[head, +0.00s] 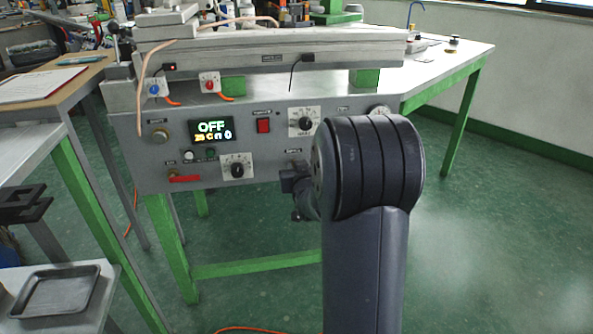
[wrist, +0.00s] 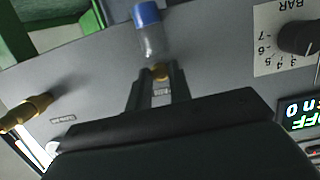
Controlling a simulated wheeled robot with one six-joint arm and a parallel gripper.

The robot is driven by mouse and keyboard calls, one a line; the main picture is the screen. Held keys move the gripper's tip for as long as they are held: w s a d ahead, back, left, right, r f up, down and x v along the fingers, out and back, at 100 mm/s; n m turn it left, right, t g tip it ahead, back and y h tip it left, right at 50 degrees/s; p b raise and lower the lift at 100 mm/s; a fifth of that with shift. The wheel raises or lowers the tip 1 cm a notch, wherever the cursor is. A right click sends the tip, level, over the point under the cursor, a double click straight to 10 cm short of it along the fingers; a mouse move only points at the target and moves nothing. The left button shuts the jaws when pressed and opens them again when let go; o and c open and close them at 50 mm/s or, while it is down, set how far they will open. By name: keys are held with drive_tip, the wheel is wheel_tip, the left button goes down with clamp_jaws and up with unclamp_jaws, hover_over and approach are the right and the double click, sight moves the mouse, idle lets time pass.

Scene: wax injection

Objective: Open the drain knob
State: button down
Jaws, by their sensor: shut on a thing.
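A small brass knob (wrist: 161,72), which looks like the drain knob, shows at the tips of my gripper (wrist: 158,84) in the wrist view. Both dark fingers are closed on it, one on each side. A clear bowl with a blue end (wrist: 147,30) lies just beyond the knob in line with it. How far the knob is turned cannot be told.
The machine's grey front panel (head: 264,145) carries a display (head: 211,130) reading OFF, a red switch (head: 263,126), a black dial (head: 237,169) and a red lever (head: 184,179). A brass fitting (wrist: 25,112) sticks out left in the wrist view. Green floor is free at right.

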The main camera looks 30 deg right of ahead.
drive_tip(key=c, duration=1.3)
unclamp_jaws()
drive_tip(key=shift+s, duration=0.1)
drive_tip(key=p+v, duration=0.2)
drive_tip(key=v, duration=0.8)
drive_tip(key=shift+s, duration=0.3)
drive_tip(key=shift+a, duration=0.1)
drive_tip(key=b+x, duration=0.1)
drive_tip(key=x, duration=0.9)
drive_tip(key=shift+w+b, duration=0.35)
drive_tip(key=shift+w, duration=0.05)
